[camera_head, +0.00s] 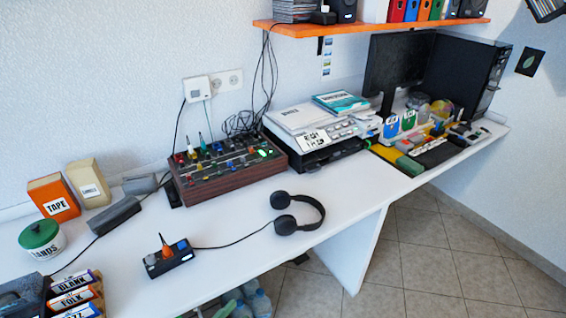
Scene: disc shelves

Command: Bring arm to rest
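A dark grey shape (22,296) is cut off by the lower left corner of the head view. I cannot tell whether it is part of my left gripper or an object on the desk, and no fingertips can be made out. My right gripper is not in view. No arm is clearly seen over the white desk (225,268).
Labelled cases (75,290) lie at lower left. An orange shelf (370,27) hangs above. Tiled floor (440,255) is clear at right.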

